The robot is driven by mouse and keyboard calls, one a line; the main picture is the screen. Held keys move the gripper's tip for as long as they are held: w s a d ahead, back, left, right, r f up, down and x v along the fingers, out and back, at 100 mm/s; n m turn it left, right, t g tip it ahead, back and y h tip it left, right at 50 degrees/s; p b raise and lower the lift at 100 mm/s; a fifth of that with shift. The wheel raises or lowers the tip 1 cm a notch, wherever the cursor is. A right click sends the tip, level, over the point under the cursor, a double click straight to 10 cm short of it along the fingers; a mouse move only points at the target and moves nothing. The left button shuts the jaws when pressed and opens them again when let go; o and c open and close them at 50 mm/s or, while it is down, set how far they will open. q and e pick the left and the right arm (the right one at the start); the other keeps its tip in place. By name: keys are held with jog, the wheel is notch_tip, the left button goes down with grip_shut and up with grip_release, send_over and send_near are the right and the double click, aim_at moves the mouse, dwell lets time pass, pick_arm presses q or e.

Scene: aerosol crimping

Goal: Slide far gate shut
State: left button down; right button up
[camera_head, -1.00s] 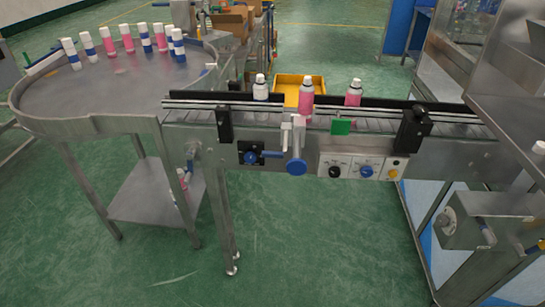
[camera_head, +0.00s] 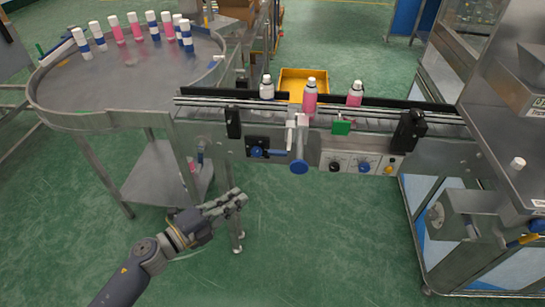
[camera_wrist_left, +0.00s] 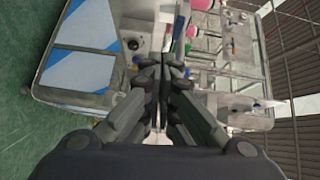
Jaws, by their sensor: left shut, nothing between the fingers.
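The conveyor (camera_head: 430,127) runs across the middle of the head view. On its near side are a white bracket with a blue round knob (camera_head: 299,167) and a green plate (camera_head: 341,128). I cannot tell which part is the far gate, or whether it is open. A white bottle (camera_head: 267,88) and two pink bottles (camera_head: 309,97) (camera_head: 355,94) stand upright on the belt. My left gripper (camera_head: 241,197) is shut and empty, in front of and below the conveyor, apart from it. Its closed fingers also show in the left wrist view (camera_wrist_left: 166,72). My right gripper is out of view.
A round steel table (camera_head: 120,85) with several pink and blue-banded cans stands at the left. A yellow bin (camera_head: 303,82) is behind the conveyor. A steel machine (camera_head: 515,140) stands at the right. Green floor (camera_head: 330,240) is open in front.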

pick_arm(q)
jog(key=w+d+r+m+h+p, duration=0.1)
jog(key=w+d+r+p, duration=0.1)
jog(key=w+d, duration=0.6)
jog(key=shift+w+d+r+m+g+p, duration=0.4)
jog(key=shift+w+p, duration=0.25)
jog(key=shift+w, duration=0.4)
jog(key=shift+a, duration=0.1)
jog(key=w+b, duration=0.3)
jog(key=w, duration=0.3)
jog(key=shift+w+b, duration=0.3)
jog(key=shift+w, duration=0.1)
jog(key=shift+r, duration=0.1)
